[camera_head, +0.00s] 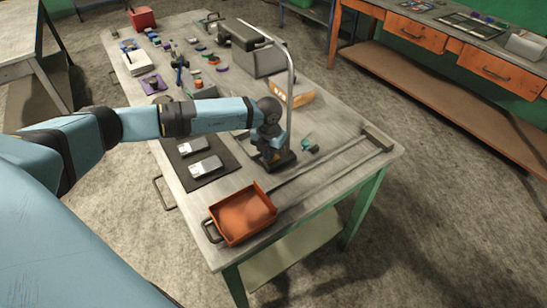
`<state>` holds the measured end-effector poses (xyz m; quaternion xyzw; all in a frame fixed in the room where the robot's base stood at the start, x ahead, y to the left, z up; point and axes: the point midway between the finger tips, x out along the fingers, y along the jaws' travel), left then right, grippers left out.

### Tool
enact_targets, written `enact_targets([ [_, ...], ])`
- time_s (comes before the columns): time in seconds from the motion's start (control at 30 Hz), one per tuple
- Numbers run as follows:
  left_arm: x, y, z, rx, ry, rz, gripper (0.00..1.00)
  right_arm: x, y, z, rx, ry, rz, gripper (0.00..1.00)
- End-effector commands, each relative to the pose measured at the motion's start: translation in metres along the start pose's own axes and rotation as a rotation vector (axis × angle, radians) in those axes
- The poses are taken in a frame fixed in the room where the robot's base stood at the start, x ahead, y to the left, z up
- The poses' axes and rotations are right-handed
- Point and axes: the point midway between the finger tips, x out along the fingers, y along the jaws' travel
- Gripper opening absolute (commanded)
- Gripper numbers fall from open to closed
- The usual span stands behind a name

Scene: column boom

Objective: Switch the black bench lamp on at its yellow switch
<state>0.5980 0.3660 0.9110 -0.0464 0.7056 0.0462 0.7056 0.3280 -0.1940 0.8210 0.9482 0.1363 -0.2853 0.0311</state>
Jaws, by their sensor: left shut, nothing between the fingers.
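The bench lamp has a black base (283,163) on the workbench, a thin grey pole (291,85) rising from it, and an arm bending back to the left toward a dark head (236,34). My left arm reaches across from the left, and my left gripper (270,148) points down at the lamp's base, overlapping it in the picture. The gripper is shut and empty. I cannot tell whether it touches the base. The yellow switch is not visible; the gripper and wrist cover part of the base. My right gripper is not in view.
On the workbench (330,140), an orange tray (243,214) sits at the near corner. A dark mat (222,177) with two grey devices lies left of the lamp. Several small tools and a red bin (142,18) are farther back. An orange-drawered bench (410,32) stands right.

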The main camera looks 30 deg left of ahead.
Motion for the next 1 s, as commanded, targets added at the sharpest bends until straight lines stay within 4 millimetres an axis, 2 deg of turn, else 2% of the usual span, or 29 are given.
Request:
enact_targets([
  [0.7,0.011,0.000,0.000,0.000,0.000,0.000,0.00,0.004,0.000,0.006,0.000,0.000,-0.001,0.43],
  [0.87,0.008,0.000,-0.001,0.000,0.001,0.000,0.00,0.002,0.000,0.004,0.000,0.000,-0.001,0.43],
  [1.0,-0.003,0.000,0.000,0.000,0.001,0.001,0.00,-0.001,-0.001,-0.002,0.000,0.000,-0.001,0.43],
])
